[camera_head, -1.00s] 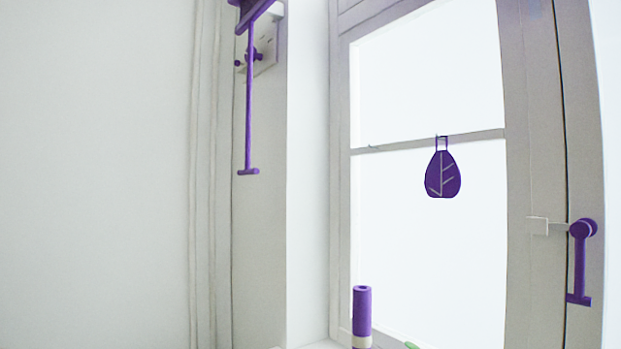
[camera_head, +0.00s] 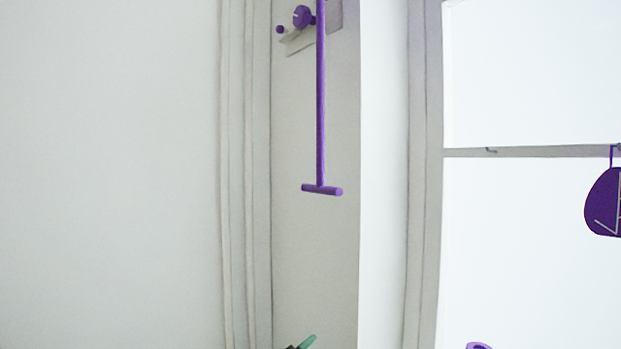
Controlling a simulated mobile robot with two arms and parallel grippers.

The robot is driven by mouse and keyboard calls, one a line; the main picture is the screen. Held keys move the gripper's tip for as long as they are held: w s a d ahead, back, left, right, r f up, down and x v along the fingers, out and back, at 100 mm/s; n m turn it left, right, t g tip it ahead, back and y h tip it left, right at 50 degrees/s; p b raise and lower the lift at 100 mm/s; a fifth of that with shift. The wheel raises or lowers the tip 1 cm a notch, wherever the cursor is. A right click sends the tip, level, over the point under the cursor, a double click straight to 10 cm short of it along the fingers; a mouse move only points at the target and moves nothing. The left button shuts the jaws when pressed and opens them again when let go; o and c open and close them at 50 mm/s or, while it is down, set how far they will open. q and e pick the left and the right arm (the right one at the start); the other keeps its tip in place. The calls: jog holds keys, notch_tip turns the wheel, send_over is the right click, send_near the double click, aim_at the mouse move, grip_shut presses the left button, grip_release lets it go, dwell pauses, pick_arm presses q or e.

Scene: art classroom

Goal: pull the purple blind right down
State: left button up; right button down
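A purple pull rod (camera_head: 320,100) hangs straight down in front of the window's left side wall, with a short crossbar (camera_head: 322,190) at its lower end. Its top runs out of the picture. The purple blind itself is not in view now, so how far down it is does not show from this frame. Neither of my grippers can be made out. A small dark and green piece (camera_head: 303,343) shows at the bottom edge, too cut off to tell what it is.
Behind the rod a bracket with purple knobs (camera_head: 303,16) is fixed to the wall. A purple leaf-marked ornament (camera_head: 605,203) hangs from the window bar (camera_head: 530,152) at the right. A purple round top (camera_head: 478,346) shows at the bottom. The space around the crossbar is clear.

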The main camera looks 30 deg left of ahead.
pick_arm(q)
notch_tip(320, 180, up, 19)
jog(key=s+a+m+g+h+p, duration=0.1)
jog(key=s+a+m+g+h, duration=0.1)
jog(key=m+h, duration=0.65)
jog(key=m+g+h+p, duration=0.1)
jog(key=m+g, duration=0.4)
jog(key=m, duration=0.3)
send_near(306, 189)
jog(key=p+x, duration=0.4)
jog(key=x, duration=0.5)
jog(key=shift+w+d+r+p, duration=0.2)
jog(key=shift+w+d+p, duration=0.05)
jog(key=shift+p, duration=0.15)
jog(key=shift+w+d, duration=0.4)
jog(key=shift+w, duration=0.05)
jog(key=shift+f, duration=0.1)
pick_arm(e)
notch_tip(306, 189, up, 7)
jog(key=shift+s+d+r, duration=0.15)
jog(key=shift+r, duration=0.05)
jog(key=shift+d, duration=0.1)
pick_arm(q)
grip_shut()
